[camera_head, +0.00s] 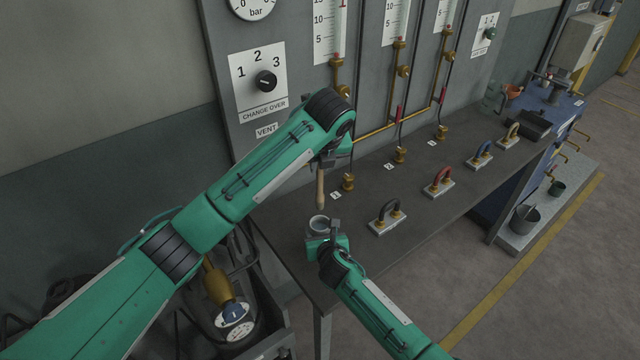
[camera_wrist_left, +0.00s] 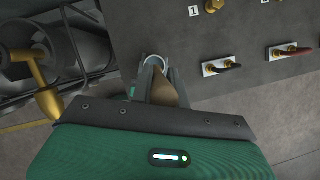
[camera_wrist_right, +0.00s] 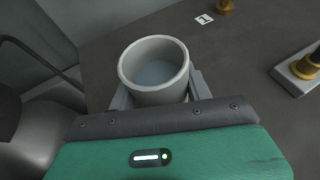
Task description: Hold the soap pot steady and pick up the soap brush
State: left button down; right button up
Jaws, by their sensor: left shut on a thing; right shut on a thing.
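The soap pot (camera_head: 319,222) is a small, light grey round cup, upright at the near left end of the dark bench. My right gripper (camera_head: 322,238) is shut on it, and the right wrist view shows the pot (camera_wrist_right: 150,92) between the fingers, with pale, bluish contents inside. My left gripper (camera_head: 322,170) is shut on the soap brush (camera_head: 320,190), which has a tan wooden handle. The brush hangs nearly upright, its visible lower end just above the pot rim. In the left wrist view the brush (camera_wrist_left: 166,92) points toward the pot (camera_wrist_left: 155,60); its bristles cannot be made out.
Handled blocks with black (camera_head: 388,218), red (camera_head: 438,183) and blue loops stand along the bench (camera_head: 350,265) to the right. Brass fittings (camera_head: 348,183) and a gauge panel (camera_head: 290,50) rise behind. A cylinder with a brass valve (camera_head: 217,283) stands left of the bench.

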pick_arm(q)
notch_tip(320, 180, up, 2)
jog(key=shift+r, duration=0.25)
pick_arm(e)
jog(key=o, duration=1.2)
jog(key=shift+c, duration=0.2)
jog(key=shift+s, duration=0.1)
